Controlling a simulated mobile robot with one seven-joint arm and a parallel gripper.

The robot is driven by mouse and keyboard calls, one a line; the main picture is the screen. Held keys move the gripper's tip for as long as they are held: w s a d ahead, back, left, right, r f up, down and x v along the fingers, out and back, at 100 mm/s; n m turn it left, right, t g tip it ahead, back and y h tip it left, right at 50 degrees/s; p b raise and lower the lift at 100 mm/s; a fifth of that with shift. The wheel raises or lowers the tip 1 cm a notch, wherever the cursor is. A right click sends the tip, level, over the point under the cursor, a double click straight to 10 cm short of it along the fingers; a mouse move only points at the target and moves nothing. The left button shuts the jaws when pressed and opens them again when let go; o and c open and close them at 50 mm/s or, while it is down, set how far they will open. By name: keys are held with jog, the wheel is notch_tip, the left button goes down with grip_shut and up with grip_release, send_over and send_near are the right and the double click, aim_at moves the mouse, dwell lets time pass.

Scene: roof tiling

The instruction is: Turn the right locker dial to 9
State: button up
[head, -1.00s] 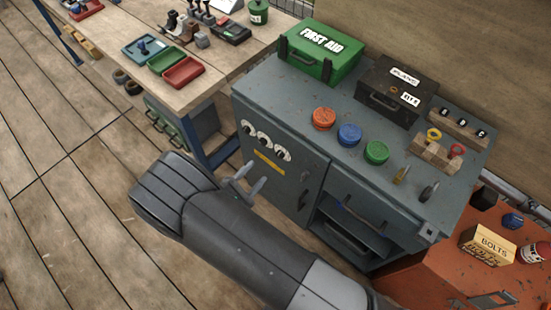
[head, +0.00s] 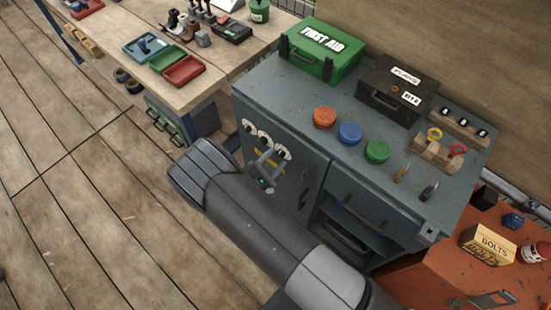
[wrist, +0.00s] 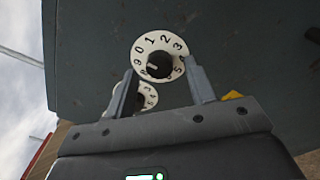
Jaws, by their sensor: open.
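Three white dials with black knobs sit in a row on the grey locker door in the head view. The right dial (head: 282,153) also shows in the wrist view (wrist: 166,36), with digits round its rim. My gripper (head: 264,160) is open in front of the door. In the wrist view my gripper (wrist: 158,68) has one finger on each side of the right dial's lower part, with nothing held. The middle dial (wrist: 148,97) is partly hidden behind my gripper.
A yellow label (wrist: 232,95) is on the door below the dials. The cabinet top (head: 290,95) carries coloured round knobs, a green first aid box (head: 322,50) and a black box (head: 395,92).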

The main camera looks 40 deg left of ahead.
jog(key=shift+w, duration=0.35)
jog(key=shift+c, duration=0.3)
jog(key=c, duration=0.9)
